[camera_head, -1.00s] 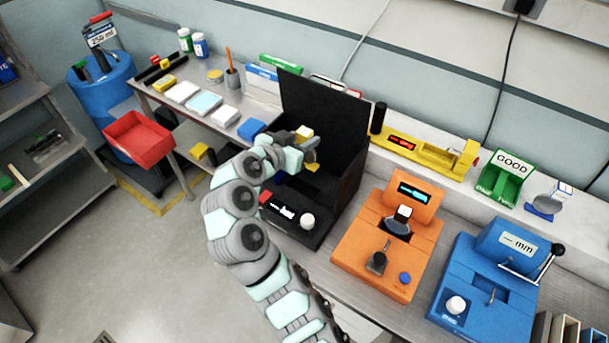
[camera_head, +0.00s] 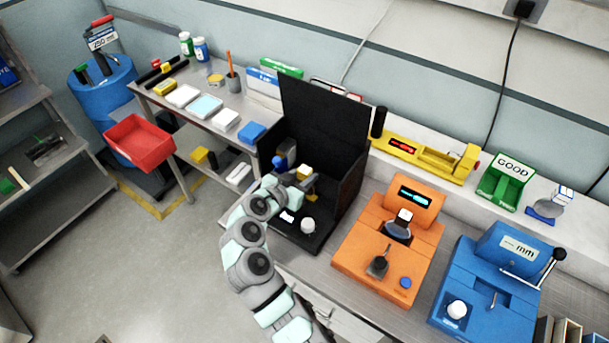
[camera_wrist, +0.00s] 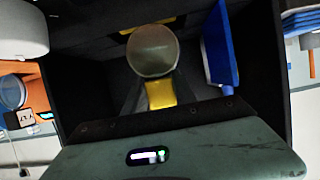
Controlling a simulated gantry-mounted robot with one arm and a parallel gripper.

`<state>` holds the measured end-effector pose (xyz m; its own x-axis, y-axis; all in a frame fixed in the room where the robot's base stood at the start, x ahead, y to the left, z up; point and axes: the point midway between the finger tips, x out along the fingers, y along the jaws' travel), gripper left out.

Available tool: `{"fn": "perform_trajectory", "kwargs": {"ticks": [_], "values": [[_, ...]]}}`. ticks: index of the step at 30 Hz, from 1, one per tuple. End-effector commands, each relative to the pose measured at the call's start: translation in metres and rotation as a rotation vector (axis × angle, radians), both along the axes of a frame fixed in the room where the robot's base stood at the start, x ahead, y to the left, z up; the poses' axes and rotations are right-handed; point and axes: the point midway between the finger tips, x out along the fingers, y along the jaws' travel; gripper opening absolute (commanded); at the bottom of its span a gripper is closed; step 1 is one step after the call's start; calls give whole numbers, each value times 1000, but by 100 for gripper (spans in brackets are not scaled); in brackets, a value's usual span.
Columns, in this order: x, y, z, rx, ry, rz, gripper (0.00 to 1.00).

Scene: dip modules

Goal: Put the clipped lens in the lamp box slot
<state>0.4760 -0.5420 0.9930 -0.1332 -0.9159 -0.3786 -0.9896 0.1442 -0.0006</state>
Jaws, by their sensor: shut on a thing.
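The lamp box (camera_head: 325,105) is the open-fronted black box at the centre of the head view, with a tall back panel and side walls. My gripper (camera_head: 305,182) is inside its open front, above the floor. In the wrist view my gripper (camera_wrist: 160,100) is shut on the yellow clip of the clipped lens (camera_wrist: 153,50), whose round, greyish glass points away from the palm. A yellow bit of the clip (camera_head: 312,190) shows in the head view. The slot cannot be made out clearly; a dark gap with yellow lies beyond the lens in the wrist view.
A blue upright piece (camera_head: 279,162) stands inside the box at left; it shows at right in the wrist view (camera_wrist: 220,48). A white knob (camera_head: 308,225) is at the box front. An orange device (camera_head: 375,262) and a blue gauge (camera_head: 480,285) stand to the right.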

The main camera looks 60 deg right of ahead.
Motion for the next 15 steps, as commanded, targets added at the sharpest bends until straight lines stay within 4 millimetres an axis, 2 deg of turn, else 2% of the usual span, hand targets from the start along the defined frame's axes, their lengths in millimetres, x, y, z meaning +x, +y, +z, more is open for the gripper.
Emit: {"fn": "perform_trajectory", "kwargs": {"ticks": [5, 6, 13, 15], "values": [[0, 0, -3, -1, 0, 0, 0], [0, 0, -3, 0, 0, 0, 33], [0, 0, -2, 0, 0, 0, 52], [0, 0, -2, 0, 0, 0, 54]]}}
